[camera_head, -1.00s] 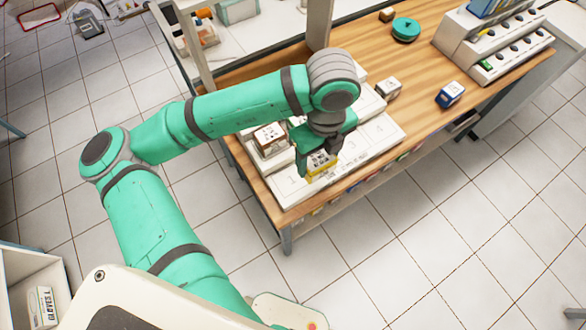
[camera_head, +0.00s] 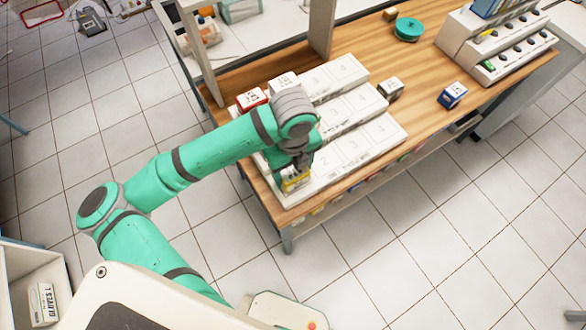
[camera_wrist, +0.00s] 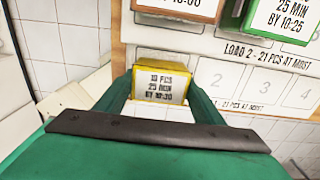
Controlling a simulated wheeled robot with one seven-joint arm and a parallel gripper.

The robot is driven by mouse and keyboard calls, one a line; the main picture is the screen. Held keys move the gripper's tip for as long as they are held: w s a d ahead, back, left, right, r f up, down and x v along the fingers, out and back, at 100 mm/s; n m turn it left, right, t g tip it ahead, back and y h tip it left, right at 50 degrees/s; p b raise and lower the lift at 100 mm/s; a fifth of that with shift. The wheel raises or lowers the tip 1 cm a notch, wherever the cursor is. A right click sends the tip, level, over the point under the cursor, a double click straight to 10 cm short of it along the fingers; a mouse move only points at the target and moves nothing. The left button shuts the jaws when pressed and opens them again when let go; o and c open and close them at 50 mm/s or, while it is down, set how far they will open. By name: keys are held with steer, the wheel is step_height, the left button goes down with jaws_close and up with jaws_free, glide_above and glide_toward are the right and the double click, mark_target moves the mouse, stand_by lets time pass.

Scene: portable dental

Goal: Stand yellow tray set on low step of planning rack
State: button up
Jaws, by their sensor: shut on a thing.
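The yellow tray set (camera_head: 296,184) is a small box with a white label face, which reads "10 PCS 25 MIN BY 10:30" in the wrist view (camera_wrist: 160,84). My gripper (camera_head: 297,170) is shut on it, with one green finger on each side. The planning rack (camera_head: 352,150) is white and stepped, with numbered places. The tray set is at the left end of the low front step, by place 1, just left of the bare places 2, 3 and 4. Whether its base touches the step is hidden.
A dark box (camera_head: 391,89) and a blue box (camera_head: 452,95) stand right of the rack. A stepped machine (camera_head: 500,45) stands far right.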

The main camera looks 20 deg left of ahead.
mark_target(293, 170)
steer(key=shift+f, duration=0.15)
steer(key=o, duration=1.2)
step_height(293, 170, up, 12)
